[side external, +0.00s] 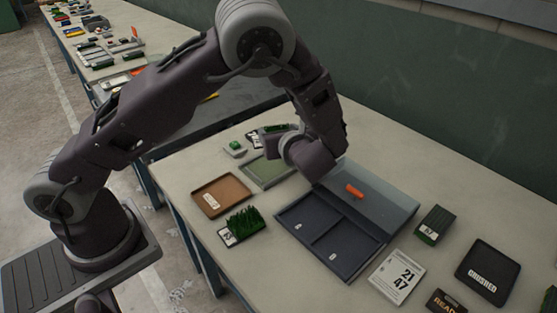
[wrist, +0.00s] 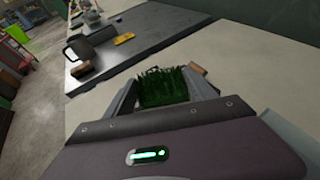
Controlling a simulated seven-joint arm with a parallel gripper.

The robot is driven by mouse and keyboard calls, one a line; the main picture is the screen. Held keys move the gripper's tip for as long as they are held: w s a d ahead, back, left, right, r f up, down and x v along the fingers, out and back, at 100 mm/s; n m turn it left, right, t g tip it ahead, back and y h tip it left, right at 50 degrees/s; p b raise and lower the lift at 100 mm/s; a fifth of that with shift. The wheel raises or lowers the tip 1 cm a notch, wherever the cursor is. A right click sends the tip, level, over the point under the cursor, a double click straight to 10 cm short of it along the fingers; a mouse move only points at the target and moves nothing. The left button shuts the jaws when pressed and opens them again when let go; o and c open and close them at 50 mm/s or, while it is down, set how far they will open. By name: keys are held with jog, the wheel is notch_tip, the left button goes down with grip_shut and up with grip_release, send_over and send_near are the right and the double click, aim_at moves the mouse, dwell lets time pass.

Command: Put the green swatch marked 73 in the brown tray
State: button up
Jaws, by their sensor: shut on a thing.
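My gripper (side external: 275,131) is shut on a green grass swatch (wrist: 163,87), which sits between the two fingers in the wrist view. Its number does not show there. In the side view the gripper is behind the green-bottomed tray, and the held swatch is mostly hidden by my wrist. The brown tray (side external: 235,188) lies at the left of the table, with a white label in it and no swatch in it. Another green grass swatch (side external: 247,222) with a white number label lies just in front of the brown tray; its number is too small to read surely.
A green-bottomed tray (side external: 262,176) lies behind the brown tray. A dark compartment box (side external: 326,250) with a clear lid and orange handle (side external: 354,191) stands at centre. A dark-green swatch (side external: 436,222), a "21 47" card (side external: 398,275) and a black "CRUSHED" tray (side external: 489,265) are right.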

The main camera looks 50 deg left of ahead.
jog(key=s+d+r+m+t, duration=0.1)
jog(key=s+d+r, duration=0.1)
jog(key=s, duration=0.3)
jog(key=n+g+y, duration=0.1)
jog(key=n+g, duration=0.5)
jog(key=g, duration=0.1)
send_over(229, 196)
notch_tip(229, 196, down, 11)
jog(key=shift+r, duration=0.1)
jog(key=shift+f, duration=0.4)
jog(key=shift+f, duration=0.6)
jog(key=o, duration=1.4)
jog(key=shift+o, duration=0.2)
